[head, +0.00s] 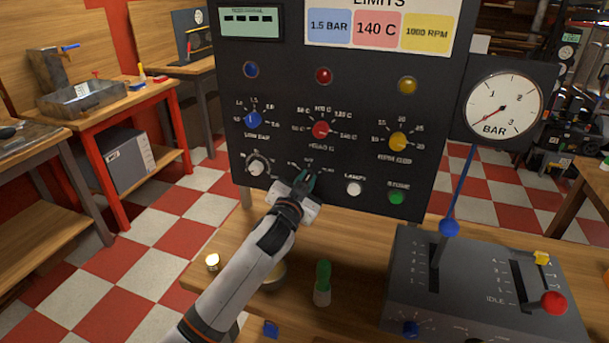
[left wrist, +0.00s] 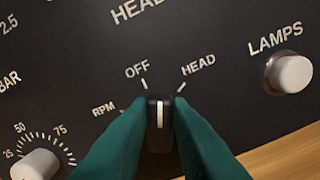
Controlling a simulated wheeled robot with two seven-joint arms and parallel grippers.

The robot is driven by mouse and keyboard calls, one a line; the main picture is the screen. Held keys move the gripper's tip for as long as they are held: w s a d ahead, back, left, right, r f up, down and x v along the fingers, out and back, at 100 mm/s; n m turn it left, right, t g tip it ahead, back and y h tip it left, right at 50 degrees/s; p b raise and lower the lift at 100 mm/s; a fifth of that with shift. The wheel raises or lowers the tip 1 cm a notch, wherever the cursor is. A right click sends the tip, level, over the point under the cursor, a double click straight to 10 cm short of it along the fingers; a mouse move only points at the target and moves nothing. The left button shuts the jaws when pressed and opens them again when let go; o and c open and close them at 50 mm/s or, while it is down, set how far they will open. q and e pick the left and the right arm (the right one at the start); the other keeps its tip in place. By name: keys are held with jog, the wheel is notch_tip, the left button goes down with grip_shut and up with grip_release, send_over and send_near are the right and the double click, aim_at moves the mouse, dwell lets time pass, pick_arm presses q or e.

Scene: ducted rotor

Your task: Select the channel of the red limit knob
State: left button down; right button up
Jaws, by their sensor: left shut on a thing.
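The red limit knob (head: 320,130) sits mid-panel on the black control panel (head: 440,150), under a red lamp, with a label below it that appears to read HEAD. My left gripper (head: 304,184) is at the panel's lower part, below the red knob. In the left wrist view its green fingers are shut on a black selector knob (left wrist: 159,122) with a white pointer line. The line points up, between the OFF and HEAD marks, nearer OFF. RPM is marked at its left. The knob is mostly hidden by the gripper in the head view. My right gripper is not in view.
A white LAMPS button (head: 354,188) is right of the selector and a green button (head: 397,197) further right. A white knob (head: 256,167) is at its left. A blue knob (head: 253,118) and yellow knob (head: 398,141) flank the red one. A grey lever box (head: 400,285) stands on the bench.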

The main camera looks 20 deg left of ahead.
pick_arm(q)
jog(key=m+p, duration=0.1)
jog(key=m, duration=0.2)
jog(key=shift+d+m+p, duration=0.15)
jog(key=shift+m+p, duration=0.15)
jog(key=shift+m, duration=0.1)
jog(key=shift+d+f+m+p, duration=0.15)
jog(key=shift+m+p, duration=0.45)
jog(key=shift+m, duration=1.1)
jog(key=shift+f, duration=0.1)
jog(key=c, duration=1.3)
grip_release()
jog(key=shift+s, duration=0.15)
jog(key=s, duration=0.8)
jog(key=s+b, duration=0.1)
jog(key=s, duration=0.2)
jog(key=shift+s+a, duration=0.25)
jog(key=shift+s, duration=0.15)
